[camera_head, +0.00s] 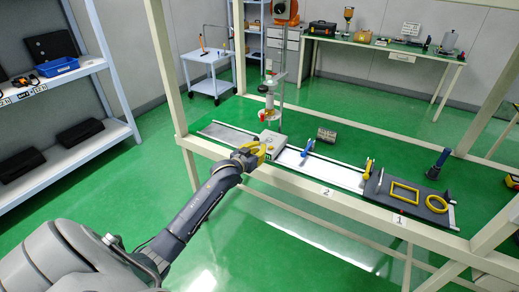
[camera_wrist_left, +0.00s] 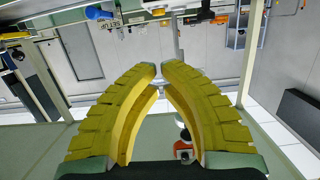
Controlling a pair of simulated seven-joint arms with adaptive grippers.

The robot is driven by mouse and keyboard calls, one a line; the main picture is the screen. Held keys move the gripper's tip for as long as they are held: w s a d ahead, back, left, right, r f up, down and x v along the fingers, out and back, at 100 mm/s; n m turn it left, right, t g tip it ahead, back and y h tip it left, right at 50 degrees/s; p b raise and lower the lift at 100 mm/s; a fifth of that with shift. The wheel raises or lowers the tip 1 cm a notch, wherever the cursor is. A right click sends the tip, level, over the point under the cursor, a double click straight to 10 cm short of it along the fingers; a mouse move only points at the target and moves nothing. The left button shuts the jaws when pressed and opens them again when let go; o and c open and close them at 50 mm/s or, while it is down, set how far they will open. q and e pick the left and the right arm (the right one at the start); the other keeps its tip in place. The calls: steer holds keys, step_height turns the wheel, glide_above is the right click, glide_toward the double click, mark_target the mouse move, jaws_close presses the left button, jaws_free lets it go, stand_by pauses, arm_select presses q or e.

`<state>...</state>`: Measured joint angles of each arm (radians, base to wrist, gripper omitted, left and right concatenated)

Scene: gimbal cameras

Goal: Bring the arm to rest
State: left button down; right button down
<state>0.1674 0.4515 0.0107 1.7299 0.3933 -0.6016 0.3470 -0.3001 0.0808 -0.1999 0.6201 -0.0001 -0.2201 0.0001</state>
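My left arm (camera_head: 195,215) reaches in from the lower left. Its gripper (camera_head: 256,153), with yellow fingers, is beside the pale frame rail, near a grey block on the workbench track. In the left wrist view, the yellow ribbed fingers (camera_wrist_left: 159,70) curve inward and their tips nearly meet, with only a thin gap. Nothing is held between them. My right gripper is not seen.
A pale frame (camera_head: 300,182) crosses in front of me. Behind it are a white track (camera_head: 318,167), blue clamps (camera_head: 308,147) and a dark board (camera_head: 385,190) with a yellow square frame (camera_head: 404,193) and ring (camera_head: 436,204). A shelf (camera_head: 75,152) stands left.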

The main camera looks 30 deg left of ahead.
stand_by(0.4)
